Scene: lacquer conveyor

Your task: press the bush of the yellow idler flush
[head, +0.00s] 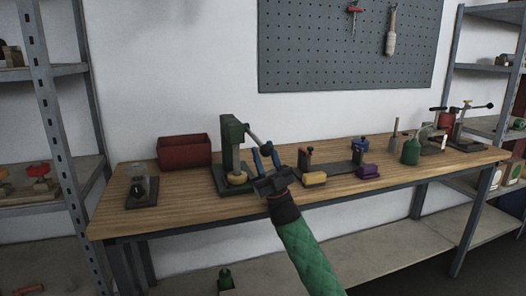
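A green press (230,150) stands on the bench, left of centre. Its grey lever (254,136) slopes down to the right. A yellow round piece, which looks like the yellow idler (237,178), sits on the press base under the ram. Its bush is too small to make out. My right gripper (266,152) is just right of the press, its two blue fingers up and apart. The lever's end is close to the fingertips; I cannot tell whether they touch. My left gripper is not in view.
A red bin (184,151) and a glass jar on a dark base (139,188) stand left of the press. To the right are a dark fixture (334,170) with yellow and purple blocks, a green bottle (411,151) and a red device (444,120). The front left bench top is clear.

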